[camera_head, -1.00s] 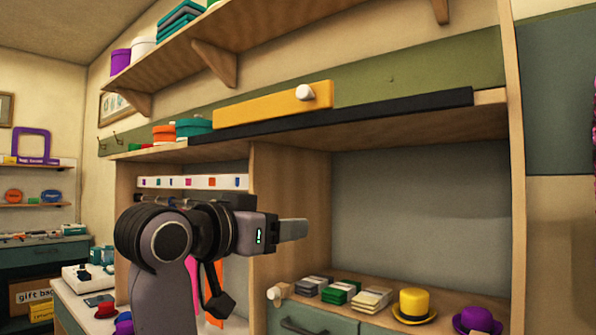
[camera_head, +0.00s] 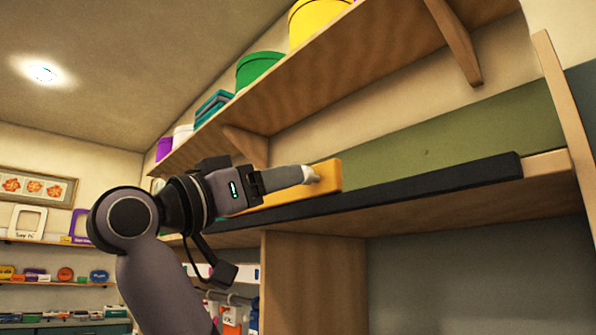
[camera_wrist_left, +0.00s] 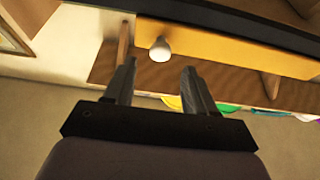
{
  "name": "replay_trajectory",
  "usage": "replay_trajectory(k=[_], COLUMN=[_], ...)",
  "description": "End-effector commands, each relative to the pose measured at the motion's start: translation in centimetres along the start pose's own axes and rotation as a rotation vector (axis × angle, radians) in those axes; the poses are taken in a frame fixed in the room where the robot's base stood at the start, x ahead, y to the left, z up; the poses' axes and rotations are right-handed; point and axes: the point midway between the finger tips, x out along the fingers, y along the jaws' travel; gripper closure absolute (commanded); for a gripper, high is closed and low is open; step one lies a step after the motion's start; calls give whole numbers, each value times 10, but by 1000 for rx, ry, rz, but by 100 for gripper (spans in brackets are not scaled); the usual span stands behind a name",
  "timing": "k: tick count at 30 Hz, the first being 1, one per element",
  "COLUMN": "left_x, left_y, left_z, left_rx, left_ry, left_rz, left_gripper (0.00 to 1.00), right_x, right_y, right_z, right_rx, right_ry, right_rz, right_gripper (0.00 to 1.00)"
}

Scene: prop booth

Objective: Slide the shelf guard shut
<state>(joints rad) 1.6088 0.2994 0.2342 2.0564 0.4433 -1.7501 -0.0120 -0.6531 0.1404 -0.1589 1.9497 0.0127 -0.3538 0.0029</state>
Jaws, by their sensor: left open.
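The shelf guard is a yellow panel (camera_head: 326,179) standing along a black rail (camera_head: 420,188) on the upper shelf edge. Its left part is hidden behind my left gripper in the head view. The guard also shows in the wrist view (camera_wrist_left: 235,52), with its pale round knob (camera_wrist_left: 160,48). My left gripper (camera_head: 304,175) is raised to the guard's height, with its fingertips at or close to the knob (camera_head: 313,175). In the wrist view my left gripper (camera_wrist_left: 158,68) is open, and the knob appears just beyond the gap between its fingers. I cannot tell whether they touch.
A higher shelf (camera_head: 330,95) with brackets and colored boxes runs above the guard. A wooden upright (camera_head: 565,120) bounds the right end. The shelf opening right of the guard, before the green back panel (camera_head: 450,135), looks clear.

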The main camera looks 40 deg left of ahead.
Motion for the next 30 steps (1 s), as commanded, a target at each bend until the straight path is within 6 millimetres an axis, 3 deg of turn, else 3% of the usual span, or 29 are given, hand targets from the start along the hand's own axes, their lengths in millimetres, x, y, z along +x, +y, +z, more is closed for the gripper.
replay_trajectory(k=[7, 18, 24, 30], left_x=[36, 42, 42, 42], left_y=[0, 0, 0, 1], left_z=[-1, 0, 0, 0], left_rx=[-1, 1, 1, 1], left_ry=[-3, -1, -1, -1], left_rz=[1, 0, 0, 0], left_gripper=[45, 45, 100, 100], right_x=[-10, -10, -10, -9], right_y=[0, 0, 0, 0], right_z=[-13, -14, -15, -15], right_rx=[0, 0, -1, 0], right_ry=[-1, 1, 3, 3], right_rz=[0, 0, 0, 0], right_gripper=[46, 46, 46, 46])
